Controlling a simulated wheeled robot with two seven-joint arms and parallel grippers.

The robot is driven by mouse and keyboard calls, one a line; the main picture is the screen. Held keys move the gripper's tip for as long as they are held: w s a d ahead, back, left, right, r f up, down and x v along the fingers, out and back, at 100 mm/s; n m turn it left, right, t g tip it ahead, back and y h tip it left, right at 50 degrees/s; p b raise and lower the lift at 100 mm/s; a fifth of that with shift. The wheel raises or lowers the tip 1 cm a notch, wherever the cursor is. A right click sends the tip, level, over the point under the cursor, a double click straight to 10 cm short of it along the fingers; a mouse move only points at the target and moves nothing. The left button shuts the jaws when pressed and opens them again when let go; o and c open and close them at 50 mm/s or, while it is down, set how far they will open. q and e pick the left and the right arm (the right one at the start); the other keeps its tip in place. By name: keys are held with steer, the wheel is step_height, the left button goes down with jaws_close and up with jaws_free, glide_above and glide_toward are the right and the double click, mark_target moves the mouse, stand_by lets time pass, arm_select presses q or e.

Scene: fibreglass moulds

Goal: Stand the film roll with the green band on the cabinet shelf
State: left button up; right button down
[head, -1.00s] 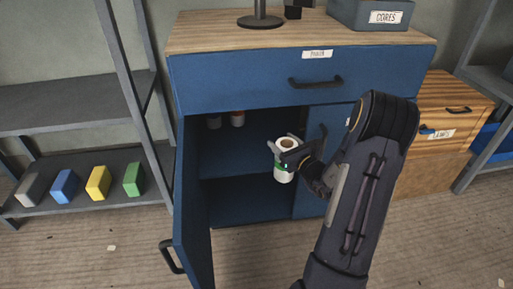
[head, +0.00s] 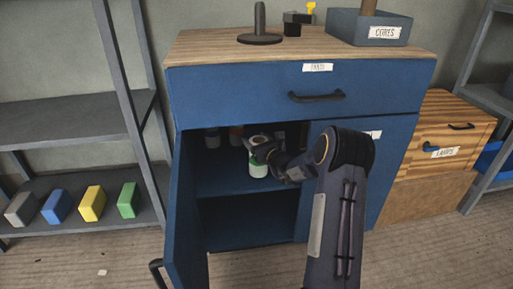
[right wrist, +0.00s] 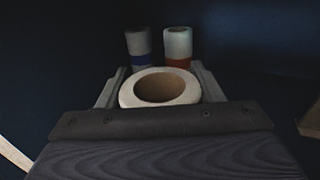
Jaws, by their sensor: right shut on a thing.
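The film roll with the green band (head: 258,171) is a white roll with a brown core, upright inside the open cabinet, over the shelf (head: 232,185). My right gripper (head: 262,150) is shut on it. In the right wrist view the roll's open top (right wrist: 160,88) shows between the fingers; its band is hidden there. I cannot tell whether the roll's bottom touches the shelf. Two other rolls stand at the back, one with a blue band (right wrist: 138,48) and one with an orange band (right wrist: 178,46). My left gripper is not in view.
The cabinet's left door (head: 187,215) stands open toward me; the right door is shut. A drawer (head: 300,95) is above the opening. A rack (head: 65,125) with coloured blocks is at left, a wooden drawer unit (head: 440,150) at right.

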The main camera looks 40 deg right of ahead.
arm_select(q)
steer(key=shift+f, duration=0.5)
arm_select(e)
steer(key=shift+f, duration=0.75)
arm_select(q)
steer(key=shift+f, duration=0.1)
arm_select(e)
steer(key=shift+f, duration=0.15)
steer(key=shift+c, duration=2)
jaws_free()
